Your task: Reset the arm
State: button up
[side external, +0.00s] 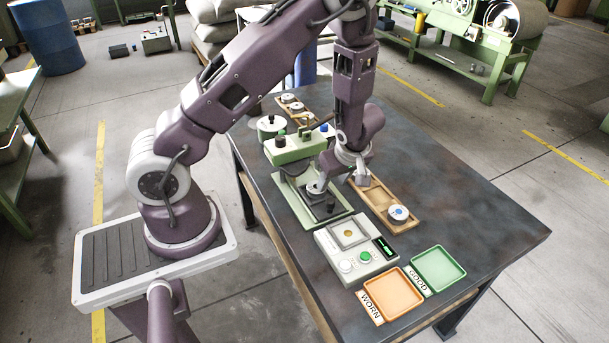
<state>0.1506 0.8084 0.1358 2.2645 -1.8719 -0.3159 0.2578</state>
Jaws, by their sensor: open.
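My purple arm reaches out over the dark work table (480,215). My gripper (340,183) points down, its fingers apart, between the green press machine (300,148) and a wooden tray (376,196). No object shows between the fingers. The fingertips are low, close to the black block (318,205) on the press's base; I cannot tell whether they touch anything.
A blue-topped round part (398,214) sits in the wooden tray's near end. In front are a tester box (354,256) with buttons, an orange WORN tray (393,294) and a green GOOD tray (438,269). Another wooden tray (306,114) with round parts lies behind. The table's right side is clear.

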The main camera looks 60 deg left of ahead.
jog(key=w+d+r+m+t+h, duration=0.3)
jog(key=d+r, duration=0.3)
jog(key=r, duration=0.3)
jog(key=w+d+r+m+t+h, duration=0.3)
jog(key=d+r, duration=0.4)
jog(key=r, duration=0.2)
jog(key=s+d+r+m+h, duration=0.1)
jog(key=s+d+r+m, duration=0.3)
jog(key=r, duration=0.3)
jog(key=s+d+r+m, duration=0.2)
jog(key=s+r+m, duration=0.25)
jog(key=s, duration=0.75)
jog(key=s+a+f+m+y, duration=0.1)
jog(key=s+a, duration=0.4)
jog(key=s, duration=0.5)
jog(key=shift+s+a+f+m+y, duration=0.25)
jog(key=shift+m+y, duration=0.45)
jog(key=shift+m, duration=0.55)
